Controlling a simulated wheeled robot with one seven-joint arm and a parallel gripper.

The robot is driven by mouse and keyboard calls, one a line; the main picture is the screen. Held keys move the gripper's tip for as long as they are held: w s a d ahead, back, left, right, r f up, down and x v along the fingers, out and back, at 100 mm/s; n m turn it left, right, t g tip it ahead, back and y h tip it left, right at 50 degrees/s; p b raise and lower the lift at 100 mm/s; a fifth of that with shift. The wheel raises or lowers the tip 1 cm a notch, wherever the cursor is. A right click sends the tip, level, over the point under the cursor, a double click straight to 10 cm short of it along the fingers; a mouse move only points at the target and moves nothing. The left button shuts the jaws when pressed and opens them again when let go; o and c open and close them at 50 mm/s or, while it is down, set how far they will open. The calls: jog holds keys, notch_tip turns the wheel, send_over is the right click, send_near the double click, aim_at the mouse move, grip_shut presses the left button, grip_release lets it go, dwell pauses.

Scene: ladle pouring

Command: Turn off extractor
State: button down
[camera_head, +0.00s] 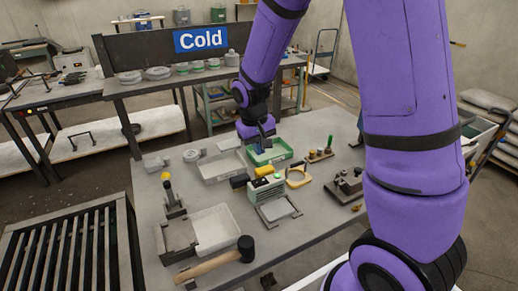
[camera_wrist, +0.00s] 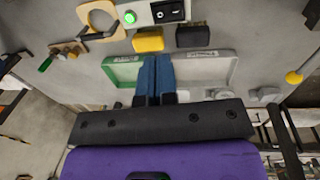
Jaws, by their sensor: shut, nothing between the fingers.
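The extractor (camera_head: 265,188), a pale box with a green front, stands on the middle of the worktable in the head view. In the wrist view its panel (camera_wrist: 147,12) is at the top edge and partly cut off, with a lit green round button (camera_wrist: 130,17) and black switches (camera_wrist: 167,12). My gripper (camera_head: 262,149) is over the green tray (camera_head: 282,152), behind the extractor and apart from it. In the wrist view the blue fingers of my gripper (camera_wrist: 154,65) are together and empty, pointing up toward the panel.
A yellow block (camera_wrist: 148,40) and a black block (camera_wrist: 194,37) lie between my fingers and the panel. A white tray (camera_head: 221,167) is beside the green tray. A black mallet (camera_head: 246,249) lies at the front.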

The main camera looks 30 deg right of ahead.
aim_at(259, 181)
jog(key=f, duration=0.3)
jog(key=d+f, duration=0.1)
jog(key=f, duration=0.7)
jog(key=shift+d, duration=0.15)
jog(key=shift+d+f, duration=0.1)
jog(key=shift+f, duration=0.15)
jog(key=shift+a+r, duration=0.1)
jog(key=shift+a, duration=0.1)
jog(key=shift+a+r, duration=0.2)
jog(key=shift+a, duration=0.45)
notch_tip(259, 181, up, 14)
jog(key=a, duration=0.1)
jog(key=shift+a, duration=0.35)
